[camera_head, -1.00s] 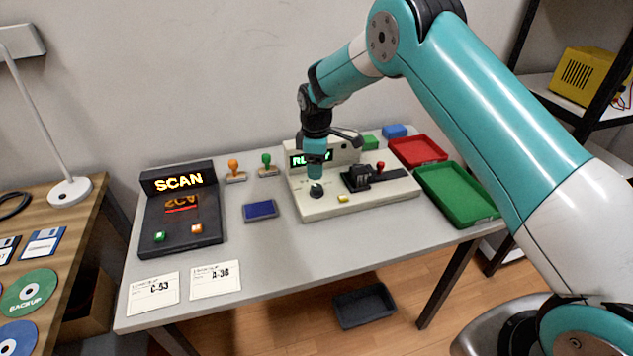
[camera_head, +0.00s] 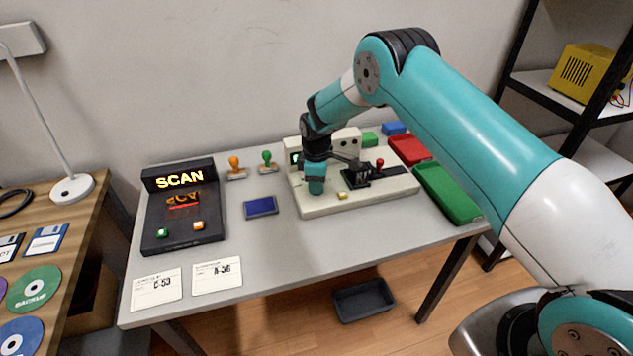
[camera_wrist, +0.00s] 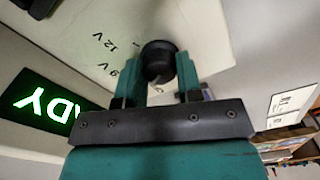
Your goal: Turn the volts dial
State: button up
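The volts dial is a black round knob (camera_wrist: 158,60) on a cream panel with "9 V" and "12 V" marks, in the wrist view. My gripper (camera_wrist: 162,70) has its two teal fingers on either side of the knob. Whether they press on it is not clear. In the head view my gripper (camera_head: 315,188) points down at the left part of the cream device (camera_head: 350,206) and hides the dial. The device's green-lit display (camera_wrist: 45,103) reads partly "ADY" in the wrist view.
On the device are a black fixture (camera_head: 356,175), a red-knobbed lever (camera_head: 380,164) and a yellow button (camera_head: 342,195). A blue pad (camera_head: 261,207) and a SCAN unit (camera_head: 180,225) stand left. Red (camera_head: 408,150) and green trays (camera_head: 446,192) lie right.

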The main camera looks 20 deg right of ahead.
jog(key=shift+f+m+b, duration=0.1)
jog(key=shift+m+b, duration=0.25)
jog(key=shift+m, duration=0.15)
jog(key=m+b, duration=0.1)
jog(key=m, duration=0.2)
jog(key=shift+b, duration=0.35)
jog(key=m+b, duration=0.1)
jog(key=m, duration=0.3)
jog(key=shift+b, duration=0.35)
jog(key=m+b, duration=0.1)
jog(key=m, duration=0.8)
jog(key=shift+b, duration=0.4)
jog(key=shift+m, duration=0.3)
jog(key=o, duration=0.9)
jog(key=shift+o, duration=0.2)
